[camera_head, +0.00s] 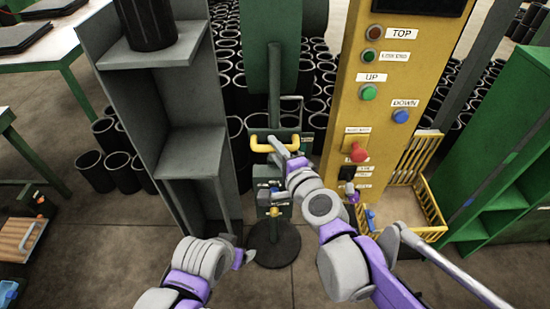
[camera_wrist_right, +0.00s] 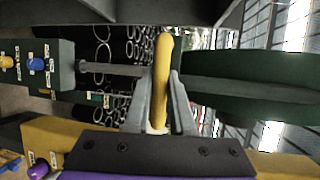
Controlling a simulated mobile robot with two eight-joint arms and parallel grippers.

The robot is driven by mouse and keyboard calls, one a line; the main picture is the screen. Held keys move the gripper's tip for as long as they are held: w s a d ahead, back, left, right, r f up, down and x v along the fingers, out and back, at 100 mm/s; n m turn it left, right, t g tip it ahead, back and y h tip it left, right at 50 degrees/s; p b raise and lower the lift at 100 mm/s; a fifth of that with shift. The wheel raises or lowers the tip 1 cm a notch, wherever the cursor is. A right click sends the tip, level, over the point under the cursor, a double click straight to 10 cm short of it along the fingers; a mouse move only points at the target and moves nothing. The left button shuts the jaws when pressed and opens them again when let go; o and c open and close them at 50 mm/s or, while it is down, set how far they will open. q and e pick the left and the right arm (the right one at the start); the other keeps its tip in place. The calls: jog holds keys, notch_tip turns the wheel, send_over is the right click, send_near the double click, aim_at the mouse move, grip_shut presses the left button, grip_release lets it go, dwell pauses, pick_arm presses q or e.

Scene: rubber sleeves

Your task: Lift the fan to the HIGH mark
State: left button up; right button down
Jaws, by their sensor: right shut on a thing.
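The fan has a dark green upper part (camera_head: 256,50), a grey pole and a round dark base (camera_head: 274,245) on the floor. A yellow handle (camera_head: 268,143) sticks out from it at mid-height. My right gripper (camera_head: 283,150) is at this handle. In the right wrist view, the fingers of the right gripper (camera_wrist_right: 161,100) are shut around the yellow handle (camera_wrist_right: 163,65). The fan's green upper part also shows in this view (camera_wrist_right: 250,88). A control box (camera_head: 270,190) sits low on the pole. My left gripper (camera_head: 241,258) is low, left of the base. The HIGH mark cannot be made out.
A yellow panel (camera_head: 383,80) with TOP, UP and DOWN buttons stands close on the right. A grey stepped frame (camera_head: 155,80) stands on the left. Several black sleeves (camera_head: 97,170) cover the floor behind. A yellow basket (camera_head: 426,200) sits beside the panel.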

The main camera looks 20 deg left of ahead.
notch_tip(320, 180, up, 2)
pick_arm(q)
jog(key=shift+w+r, duration=0.25)
jog(key=shift+r, duration=0.2)
pick_arm(e)
jog(key=shift+w+r, duration=0.15)
jog(key=shift+r, duration=0.05)
jog(key=c, duration=0.8)
grip_release()
jog(key=shift+o, duration=0.2)
jog(key=shift+d, duration=0.1)
pick_arm(q)
jog(key=shift+w+r+p, duration=0.25)
jog(key=shift+r+p, duration=0.25)
jog(key=shift+r, duration=0.05)
jog(key=shift+w+r+p, duration=0.2)
jog(key=shift+r+p, duration=0.25)
jog(key=shift+r, duration=0.1)
pick_arm(e)
jog(key=v, duration=1.1)
jog(key=shift+f, duration=0.1)
